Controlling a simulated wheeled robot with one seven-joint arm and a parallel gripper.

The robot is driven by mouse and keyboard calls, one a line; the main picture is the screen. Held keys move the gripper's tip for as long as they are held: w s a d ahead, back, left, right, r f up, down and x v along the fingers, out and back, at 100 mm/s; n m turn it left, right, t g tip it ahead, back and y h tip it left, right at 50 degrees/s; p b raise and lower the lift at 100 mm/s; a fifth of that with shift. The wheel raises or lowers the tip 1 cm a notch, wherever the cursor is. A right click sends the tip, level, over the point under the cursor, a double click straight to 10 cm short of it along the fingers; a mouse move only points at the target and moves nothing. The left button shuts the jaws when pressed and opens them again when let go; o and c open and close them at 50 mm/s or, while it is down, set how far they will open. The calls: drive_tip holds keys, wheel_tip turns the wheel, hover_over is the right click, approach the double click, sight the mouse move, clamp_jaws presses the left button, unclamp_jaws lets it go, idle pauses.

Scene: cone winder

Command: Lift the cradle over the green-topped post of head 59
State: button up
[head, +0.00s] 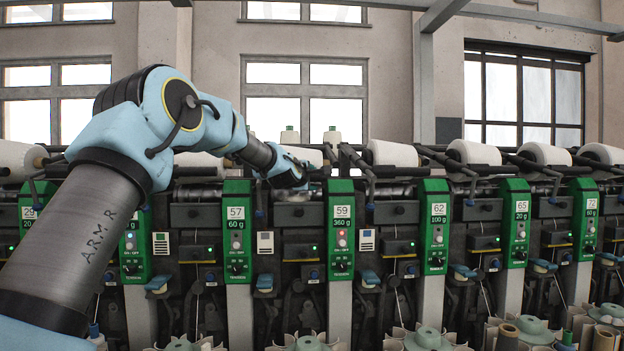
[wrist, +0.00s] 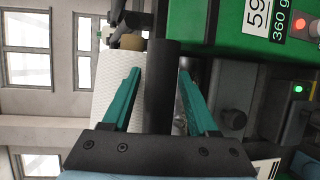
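The post of head 59 has a green top panel (head: 341,212) with a "59" label, "360 g" and a red light, on a pale post below. In the wrist view this green panel (wrist: 225,25) fills the top right. My gripper (head: 296,184) is at the upper left of that panel, at the cradle. In the wrist view my gripper (wrist: 158,71) has its two teal fingers apart, one on each side of a black bar (wrist: 163,95), seemingly part of the cradle. I see a gap on the left; contact on the right is unclear. A white yarn package (wrist: 110,85) lies beside the bar.
Neighbouring heads 57 (head: 237,225) and 62 (head: 435,225) stand close on either side. More white packages (head: 393,153) and black cradle arms line the machine top. Two cones (head: 332,136) stand upright behind head 59. Open air lies above the row.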

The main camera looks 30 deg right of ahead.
clamp_jaws()
idle(1.2)
